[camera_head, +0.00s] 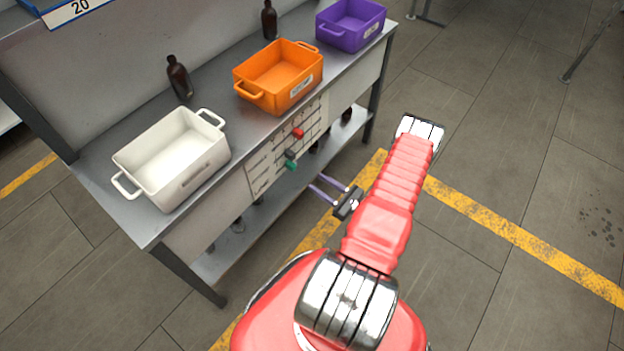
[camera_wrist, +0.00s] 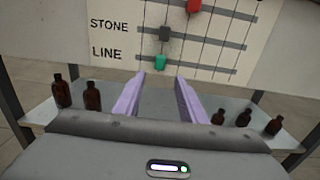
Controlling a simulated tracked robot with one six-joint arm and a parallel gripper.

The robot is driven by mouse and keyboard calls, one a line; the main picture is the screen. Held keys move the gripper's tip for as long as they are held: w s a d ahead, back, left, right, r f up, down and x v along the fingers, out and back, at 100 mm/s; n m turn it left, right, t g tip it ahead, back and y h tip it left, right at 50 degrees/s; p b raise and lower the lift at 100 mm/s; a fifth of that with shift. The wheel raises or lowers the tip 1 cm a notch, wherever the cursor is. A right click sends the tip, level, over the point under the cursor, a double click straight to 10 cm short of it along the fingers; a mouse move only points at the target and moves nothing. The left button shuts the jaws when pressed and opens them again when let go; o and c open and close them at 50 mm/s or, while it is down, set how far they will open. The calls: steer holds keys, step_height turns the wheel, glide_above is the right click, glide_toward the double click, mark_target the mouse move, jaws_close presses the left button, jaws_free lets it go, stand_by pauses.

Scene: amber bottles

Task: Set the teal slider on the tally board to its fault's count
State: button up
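The tally board (camera_head: 262,172) is a pale panel on the bench's front; its rows STONE and LINE show in the wrist view (camera_wrist: 112,38). The teal slider (camera_head: 290,166) sits on the LINE row, toward the left part of its slot (camera_wrist: 160,62). A grey slider (camera_wrist: 165,33) is just above on the STONE row, and a red slider (camera_wrist: 193,6) is higher and further right. My gripper (camera_head: 315,181) is open and empty, in front of and apart from the board. In the wrist view its lilac fingers (camera_wrist: 160,76) point at the board, just below the teal slider.
White (camera_head: 170,160), orange (camera_head: 278,78) and purple (camera_head: 350,24) bins stand on the bench, with brown bottles (camera_head: 179,77) behind. More bottles (camera_wrist: 92,96) stand on the lower shelf (camera_wrist: 40,112), left and right beneath the board. The floor in front is clear.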

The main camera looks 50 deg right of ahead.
steer(key=shift+s+d, duration=0.15)
steer(key=shift+s, duration=1.1)
